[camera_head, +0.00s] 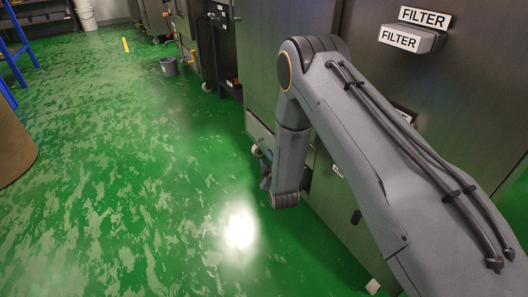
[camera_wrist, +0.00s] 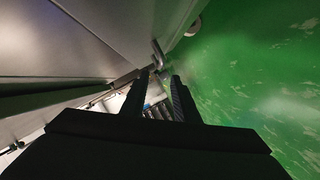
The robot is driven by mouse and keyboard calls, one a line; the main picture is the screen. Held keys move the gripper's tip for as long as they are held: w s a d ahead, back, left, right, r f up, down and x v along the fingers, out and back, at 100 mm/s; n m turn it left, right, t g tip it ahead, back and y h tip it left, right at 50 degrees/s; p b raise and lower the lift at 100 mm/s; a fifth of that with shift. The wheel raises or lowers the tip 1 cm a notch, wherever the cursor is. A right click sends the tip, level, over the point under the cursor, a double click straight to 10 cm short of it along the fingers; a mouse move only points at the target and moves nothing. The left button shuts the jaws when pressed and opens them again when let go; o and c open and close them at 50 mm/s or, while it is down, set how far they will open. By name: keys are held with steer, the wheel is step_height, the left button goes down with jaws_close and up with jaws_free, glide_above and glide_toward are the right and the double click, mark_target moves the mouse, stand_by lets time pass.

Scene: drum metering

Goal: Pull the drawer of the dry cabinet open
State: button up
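The dark grey cabinet fronts (camera_head: 268,82) run along the right side in the head view. A pale low panel (camera_head: 257,128) shows left of my arm and may be the drawer front. In the wrist view the grey cabinet front (camera_wrist: 75,40) fills the left. A short metal handle-like bar (camera_wrist: 158,54) stands just beyond my fingertips. My gripper (camera_wrist: 161,76) is open, its two dark fingers apart. I cannot tell whether it touches the bar. In the head view my gripper is mostly hidden behind my arm. How far the drawer is open cannot be told.
Pale and dark parts (camera_wrist: 153,108) show between my fingers, unclear. A brown round object (camera_head: 12,150) is at the left edge. A FILTER-labelled box (camera_head: 412,38) sticks out upper right.

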steer(key=b+x, duration=0.2)
steer(key=x, duration=0.2)
steer(key=b+x, duration=0.1)
steer(key=x, duration=0.3)
steer(key=shift+d+f+b, duration=0.2)
steer(key=shift+b, duration=0.2)
jaws_close()
